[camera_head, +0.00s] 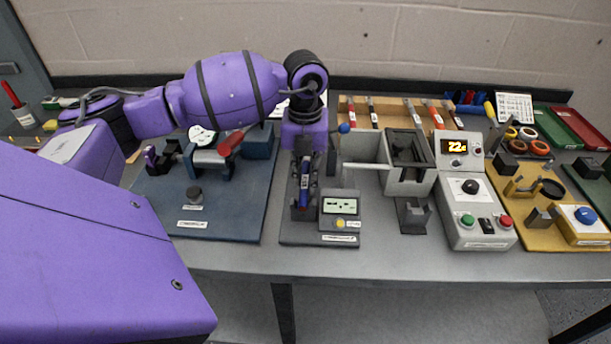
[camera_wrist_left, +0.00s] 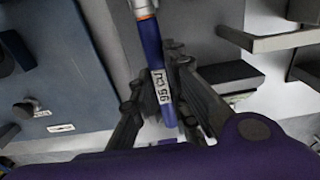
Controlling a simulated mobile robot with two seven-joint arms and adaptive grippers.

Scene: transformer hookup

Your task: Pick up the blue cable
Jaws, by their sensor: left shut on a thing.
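The blue cable (camera_head: 305,190) lies along the dark fixture plate in the middle of the table in the head view. In the left wrist view the blue cable (camera_wrist_left: 152,45) runs down between the fingers, with a white printed label and an orange and silver end at the top. My left gripper (camera_head: 304,185) reaches down over it from above and is shut on it. In the left wrist view the fingers of my left gripper (camera_wrist_left: 160,110) stand on both sides of the cable. The fingers hide part of the cable and its support. My right gripper is not in view.
A small meter with a green display (camera_head: 340,206) stands just right of the cable. A blue fixture board (camera_head: 225,220) lies to the left. A grey box fixture (camera_head: 364,150) and a control box reading 22 (camera_head: 477,215) stand to the right. The table's front strip is clear.

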